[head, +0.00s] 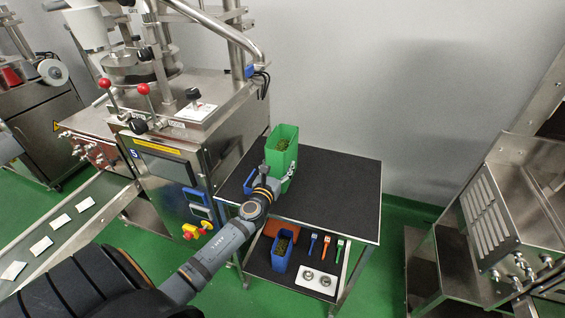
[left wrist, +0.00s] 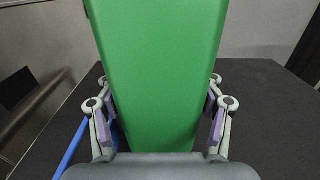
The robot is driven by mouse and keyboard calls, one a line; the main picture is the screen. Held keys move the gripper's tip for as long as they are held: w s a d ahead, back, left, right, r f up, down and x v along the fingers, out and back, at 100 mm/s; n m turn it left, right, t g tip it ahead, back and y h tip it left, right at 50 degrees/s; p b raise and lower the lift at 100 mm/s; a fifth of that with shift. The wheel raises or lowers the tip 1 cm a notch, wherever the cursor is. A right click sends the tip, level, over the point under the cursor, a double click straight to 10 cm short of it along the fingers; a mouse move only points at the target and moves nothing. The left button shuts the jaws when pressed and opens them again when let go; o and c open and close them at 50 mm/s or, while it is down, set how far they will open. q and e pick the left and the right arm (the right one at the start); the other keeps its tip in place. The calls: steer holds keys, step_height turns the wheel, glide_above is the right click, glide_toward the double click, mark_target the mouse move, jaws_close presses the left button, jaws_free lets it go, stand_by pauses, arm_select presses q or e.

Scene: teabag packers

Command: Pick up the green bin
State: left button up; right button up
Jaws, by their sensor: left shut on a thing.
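The bin's base is hidden behind the gripper. My right gripper is not in view.
The dark table top (head: 335,185) is clear to the right of the bin. A blue item (head: 249,182) is just left of the gripper. A blue bin (head: 283,252) and small tools sit on the lower shelf. A steel machine (head: 165,150) stands close on the left.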

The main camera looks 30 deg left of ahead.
arm_select(q)
steer(key=c, duration=0.5)
steer(key=shift+c, duration=0.9)
steer(key=shift+r, duration=0.2)
